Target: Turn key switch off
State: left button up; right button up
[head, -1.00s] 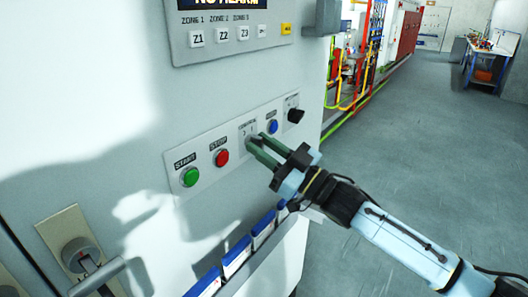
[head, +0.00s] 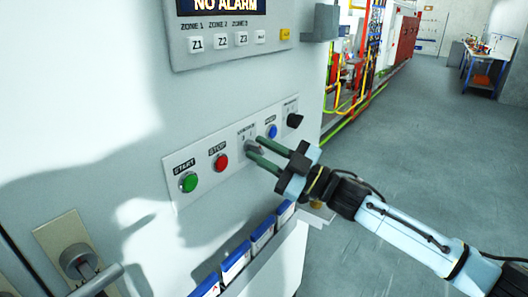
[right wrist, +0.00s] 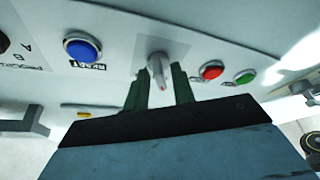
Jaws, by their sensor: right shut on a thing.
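The key switch (head: 250,147) is on the white button strip under the "CONTROL" label, between the red STOP button (head: 221,162) and a blue button (head: 271,131). In the right wrist view the switch is a small grey knob (right wrist: 156,62) with a red mark, standing between my two green fingers. My right gripper (head: 255,149) reaches in from the right, and its fingers are shut on the switch, one on each side. The fingers partly cover the switch in the head view. My left gripper is not in view.
The green START button (head: 188,182) is at the strip's left end and a black selector knob (head: 294,120) at its right end. A NO ALARM display panel (head: 232,30) is above. Blue-edged cards (head: 236,262) stand below. Open floor (head: 430,150) lies to the right.

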jog(key=o, duration=0.6)
jog(key=shift+o, duration=0.2)
jog(key=shift+d, duration=0.1)
jog(key=b+v, duration=0.2)
jog(key=v, duration=1.1)
jog(key=shift+s, duration=0.1)
